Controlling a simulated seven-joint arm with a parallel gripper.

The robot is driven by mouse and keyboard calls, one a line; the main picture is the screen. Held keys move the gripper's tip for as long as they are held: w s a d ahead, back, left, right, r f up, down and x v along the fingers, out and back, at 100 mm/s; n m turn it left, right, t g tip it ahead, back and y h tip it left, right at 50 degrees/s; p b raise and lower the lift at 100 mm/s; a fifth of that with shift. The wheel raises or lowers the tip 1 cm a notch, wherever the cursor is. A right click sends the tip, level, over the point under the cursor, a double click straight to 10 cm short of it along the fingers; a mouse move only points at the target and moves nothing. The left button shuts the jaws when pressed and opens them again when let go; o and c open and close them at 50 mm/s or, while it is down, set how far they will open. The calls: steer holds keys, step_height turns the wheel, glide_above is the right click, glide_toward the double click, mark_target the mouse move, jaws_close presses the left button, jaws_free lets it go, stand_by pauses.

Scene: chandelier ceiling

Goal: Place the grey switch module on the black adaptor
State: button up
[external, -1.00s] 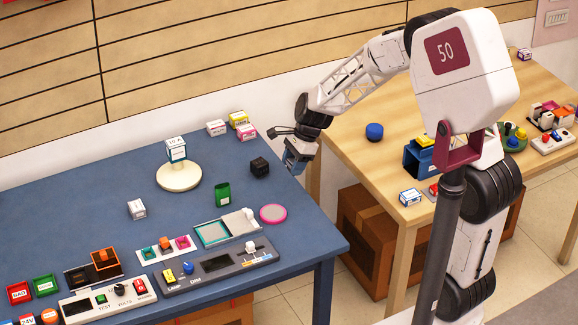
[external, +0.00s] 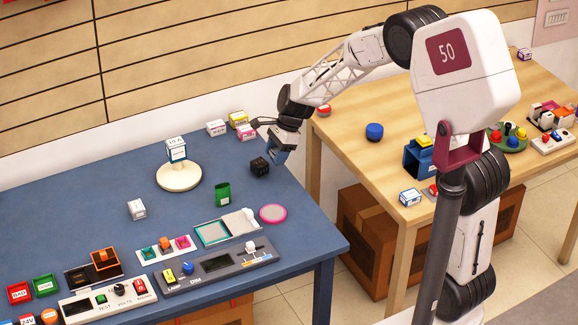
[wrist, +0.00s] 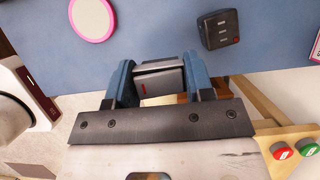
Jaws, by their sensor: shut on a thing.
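My gripper (external: 276,155) is shut on the grey switch module (wrist: 160,77), a grey block with a small red mark, held between the blue fingers in the wrist view. In the external view the module is hard to make out. A black block with small slots and a red dot (wrist: 220,30), which looks like the black adaptor, lies on the blue table; it also shows in the external view (external: 260,166). My gripper is above and just right of it in the external view, apart from it.
Several small boxes (external: 217,128) stand behind on the blue table (external: 100,200). A cream round stand with a box (external: 180,177), a green container (external: 223,194) and a pink disc (external: 273,214) are nearby. A wooden table (external: 345,140) stands to the right.

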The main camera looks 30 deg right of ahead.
glide_above(255, 163)
steer(key=d, duration=0.2)
steer(key=shift+a+f, duration=0.25)
steer(key=shift+f, duration=0.15)
steer(key=shift+f, duration=1.75)
steer(key=shift+f, duration=0.1)
steer(key=o, duration=0.9)
steer(key=v, duration=1.2)
